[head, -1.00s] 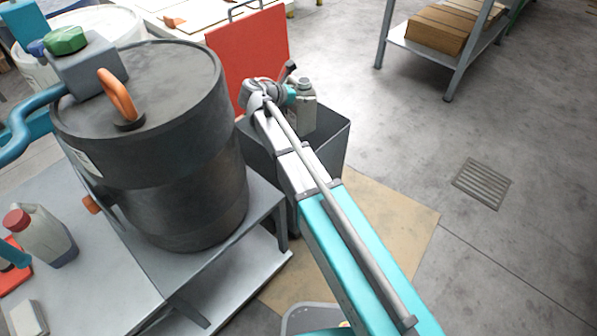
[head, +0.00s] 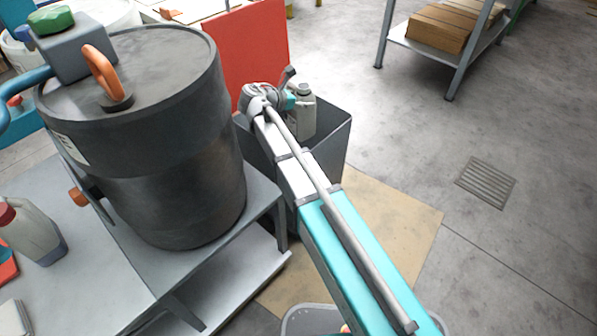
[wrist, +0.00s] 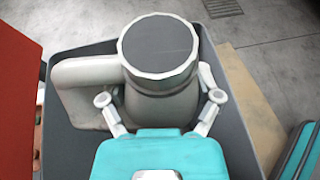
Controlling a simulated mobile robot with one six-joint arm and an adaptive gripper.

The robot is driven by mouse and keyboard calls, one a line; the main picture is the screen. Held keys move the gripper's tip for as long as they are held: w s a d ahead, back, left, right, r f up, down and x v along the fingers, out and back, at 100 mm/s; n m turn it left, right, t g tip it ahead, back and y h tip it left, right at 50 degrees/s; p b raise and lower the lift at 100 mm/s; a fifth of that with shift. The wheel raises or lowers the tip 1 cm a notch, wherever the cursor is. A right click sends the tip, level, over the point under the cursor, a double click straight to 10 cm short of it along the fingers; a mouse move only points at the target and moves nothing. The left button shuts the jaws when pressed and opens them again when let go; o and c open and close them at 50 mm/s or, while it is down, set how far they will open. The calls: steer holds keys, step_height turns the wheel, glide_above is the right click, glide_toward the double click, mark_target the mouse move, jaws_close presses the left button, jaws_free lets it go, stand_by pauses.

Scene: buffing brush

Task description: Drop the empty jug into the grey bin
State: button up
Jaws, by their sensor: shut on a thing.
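A pale grey jug (head: 301,117) with a dark round cap is upright in my gripper (head: 287,98), at the mouth of the grey bin (head: 335,150). In the wrist view my gripper (wrist: 160,104) has one finger on each side of the jug body (wrist: 150,106). The jug's handle points left there. The grey bin's wall (wrist: 62,152) surrounds the jug in that view. The jug's lower part is hidden, so I cannot tell whether it touches the bin.
A red panel (head: 246,60) stands just behind the bin. A large dark drum (head: 175,150) sits on a grey bench to the left, with another red-capped jug (head: 35,235) on it. Open floor lies right of the bin, with a drain grate (head: 486,182).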

steer(key=shift+f+b, duration=0.45)
steer(key=shift+f, duration=0.2)
steer(key=o, duration=1.1)
steer(key=shift+r, duration=0.1)
